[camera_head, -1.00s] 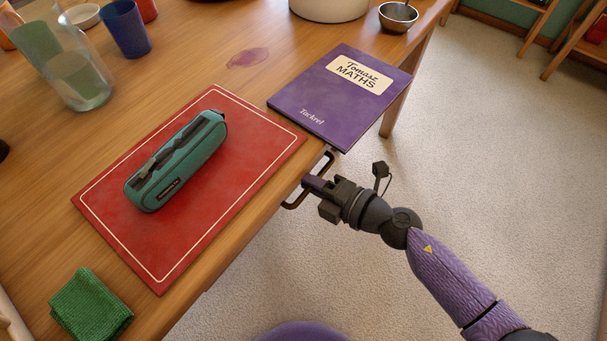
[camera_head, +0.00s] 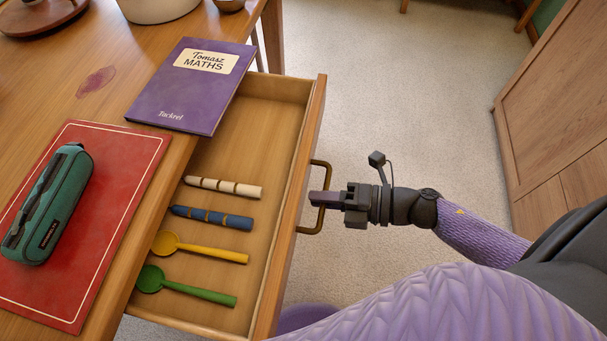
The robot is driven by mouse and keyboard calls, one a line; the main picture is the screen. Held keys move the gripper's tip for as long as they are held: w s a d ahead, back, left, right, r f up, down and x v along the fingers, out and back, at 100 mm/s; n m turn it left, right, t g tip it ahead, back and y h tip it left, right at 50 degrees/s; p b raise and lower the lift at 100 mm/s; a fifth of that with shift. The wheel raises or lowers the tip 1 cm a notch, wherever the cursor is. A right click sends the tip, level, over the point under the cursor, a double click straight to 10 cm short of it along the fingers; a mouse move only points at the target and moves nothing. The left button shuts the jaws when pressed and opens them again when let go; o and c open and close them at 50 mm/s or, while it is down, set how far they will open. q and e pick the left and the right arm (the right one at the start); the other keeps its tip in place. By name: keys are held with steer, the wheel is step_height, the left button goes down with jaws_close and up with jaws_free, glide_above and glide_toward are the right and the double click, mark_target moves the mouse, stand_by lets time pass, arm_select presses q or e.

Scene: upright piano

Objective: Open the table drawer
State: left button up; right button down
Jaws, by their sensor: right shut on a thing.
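The table drawer (camera_head: 264,112) stands pulled well out from under the table top (camera_head: 120,115), its inside showing. Its brass-coloured handle (camera_head: 317,228) is a bar on the front panel. My right gripper (camera_head: 318,198) is shut on the handle, with its arm coming from the right. Inside the drawer lie a cream stick-like item (camera_head: 223,187), a blue one (camera_head: 211,217), a yellow spoon (camera_head: 200,248) and a green spoon (camera_head: 187,286). The drawer's far left part is hidden under the table top. My left gripper is not in view.
A purple maths book (camera_head: 193,95) overhangs the table edge above the drawer. A teal pencil case (camera_head: 50,205) lies on a red mat (camera_head: 128,160). A wooden cabinet (camera_head: 555,110) stands at the right. Carpeted floor (camera_head: 410,90) is clear beyond the drawer.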

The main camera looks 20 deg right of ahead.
steer(key=shift+v, duration=0.85)
steer(key=shift+f, duration=0.25)
steer(key=c, duration=0.7)
jaws_free()
steer(key=shift+d, duration=0.1)
steer(key=p+v, duration=0.2)
steer(key=v, duration=0.8)
steer(key=shift+p, duration=0.4)
